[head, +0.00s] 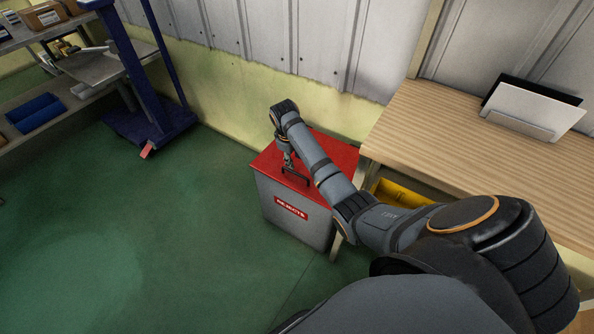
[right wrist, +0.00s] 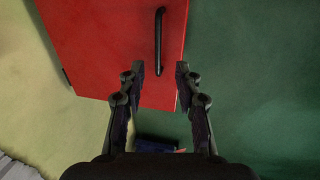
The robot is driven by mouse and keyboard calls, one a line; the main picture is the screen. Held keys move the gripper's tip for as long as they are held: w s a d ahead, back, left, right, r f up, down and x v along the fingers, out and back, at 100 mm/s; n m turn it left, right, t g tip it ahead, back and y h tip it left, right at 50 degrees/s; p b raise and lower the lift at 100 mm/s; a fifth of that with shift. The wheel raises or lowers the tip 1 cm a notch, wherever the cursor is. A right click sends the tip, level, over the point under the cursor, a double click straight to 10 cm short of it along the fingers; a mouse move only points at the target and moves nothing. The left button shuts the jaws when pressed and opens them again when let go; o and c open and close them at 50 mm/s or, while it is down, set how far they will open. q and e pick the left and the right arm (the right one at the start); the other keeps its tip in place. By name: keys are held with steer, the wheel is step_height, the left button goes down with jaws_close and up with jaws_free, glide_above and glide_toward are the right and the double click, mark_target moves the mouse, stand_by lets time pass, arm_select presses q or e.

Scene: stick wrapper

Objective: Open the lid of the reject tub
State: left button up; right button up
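The reject tub (head: 302,225) is a grey bin with a red label on its front, standing on the floor between the wall and the wooden table. Its red lid (head: 345,154) lies flat and closed on top. The lid (right wrist: 95,45) also shows in the right wrist view, with a black bar handle (right wrist: 159,40) near its edge. My right gripper (head: 287,172) is over the lid. In the right wrist view its fingers (right wrist: 161,82) are apart with nothing between them, and the handle lies just beyond the fingertips. My left gripper is not in view.
A wooden table (head: 440,130) with a white panel in a holder (head: 525,112) stands right of the tub. A yellow bin (head: 400,193) sits under it. A blue stand (head: 150,125) and shelving are at left. The green floor (head: 150,240) is clear.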

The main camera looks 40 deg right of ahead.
mark_target(298, 174)
steer(key=f+b, duration=0.1)
steer(key=f, duration=0.2)
steer(key=d+f+b, duration=0.1)
steer(key=f, duration=0.2)
steer(key=w+d+f+b, duration=0.1)
steer(key=f, duration=0.2)
steer(key=shift+f, duration=0.45)
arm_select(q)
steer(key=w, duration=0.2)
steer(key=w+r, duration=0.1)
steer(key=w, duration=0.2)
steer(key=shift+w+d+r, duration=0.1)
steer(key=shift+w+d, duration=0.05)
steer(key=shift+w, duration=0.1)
arm_select(e)
jaws_close()
